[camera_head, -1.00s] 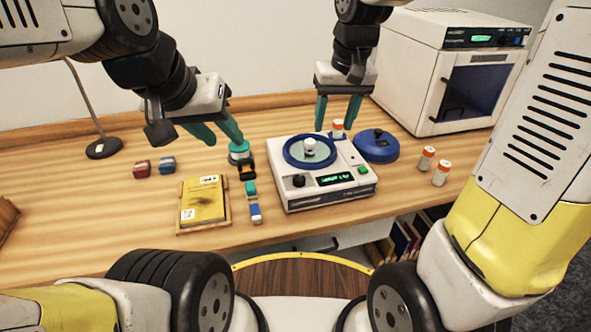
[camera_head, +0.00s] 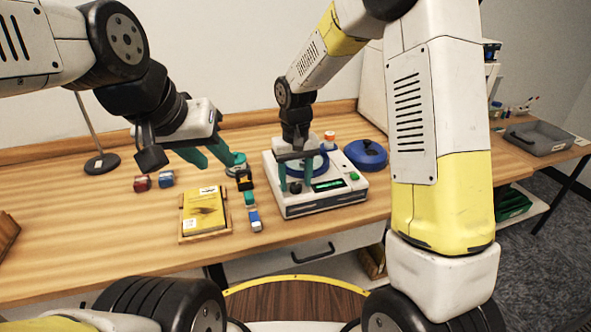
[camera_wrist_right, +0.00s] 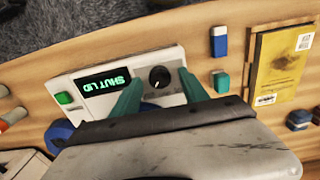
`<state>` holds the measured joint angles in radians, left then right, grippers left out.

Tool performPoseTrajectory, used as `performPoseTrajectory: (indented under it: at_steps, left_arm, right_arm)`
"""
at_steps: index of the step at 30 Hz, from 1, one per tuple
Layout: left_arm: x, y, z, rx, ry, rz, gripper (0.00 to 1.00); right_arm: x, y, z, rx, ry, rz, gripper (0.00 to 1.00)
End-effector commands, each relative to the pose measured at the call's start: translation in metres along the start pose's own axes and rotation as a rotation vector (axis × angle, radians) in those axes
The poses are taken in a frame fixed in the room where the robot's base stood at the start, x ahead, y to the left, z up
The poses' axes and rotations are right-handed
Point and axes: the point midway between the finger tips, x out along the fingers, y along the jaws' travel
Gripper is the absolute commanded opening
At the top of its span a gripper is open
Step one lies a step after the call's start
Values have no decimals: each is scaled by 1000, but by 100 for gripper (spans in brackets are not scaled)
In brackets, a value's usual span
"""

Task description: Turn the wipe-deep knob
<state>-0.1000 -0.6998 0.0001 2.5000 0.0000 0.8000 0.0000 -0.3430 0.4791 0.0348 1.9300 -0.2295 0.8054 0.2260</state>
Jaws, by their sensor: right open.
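The black knob (camera_head: 295,187) sits on the front panel of the white machine (camera_head: 325,207), left of its lit display (camera_head: 327,184). In the right wrist view the knob (camera_wrist_right: 159,77) has a white pointer mark, and the display (camera_wrist_right: 104,82) reads "SHUT LID". My right gripper (camera_head: 294,181) is open over the panel, its teal fingers on either side of the knob. In the right wrist view gaps show between the fingers and knob; height above it is unclear. My left gripper (camera_head: 218,165) is open and empty, left of the machine.
A blue lid (camera_head: 366,156) lies right of the machine, and an orange-capped vial (camera_head: 329,140) stands at its back. A green button (camera_head: 353,176) is right of the display. A yellow book (camera_head: 203,212) and small blocks (camera_head: 254,220) lie to the left.

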Motion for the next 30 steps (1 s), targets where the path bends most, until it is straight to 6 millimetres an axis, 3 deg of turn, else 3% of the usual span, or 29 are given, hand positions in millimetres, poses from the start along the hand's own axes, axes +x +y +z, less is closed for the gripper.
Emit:
performPoseTrajectory:
  at_steps: [11, 18, 19, 30]
  left_arm:
    - [0, 0, 0, 0, 0, 0, 36]
    - [0, 0, 0, 0, 0, 0, 36]
    - [0, 0, 0, 0, 0, 0, 36]
    - [0, 0, 0, 0, 0, 0, 36]
  right_arm:
    - [7, 0, 0, 0, 0, 0, 50]
    - [7, 0, 0, 0, 1, 0, 3]
    - [7, 0, 0, 0, 1, 0, 0]
    - [7, 0, 0, -54, 1, 0, 0]
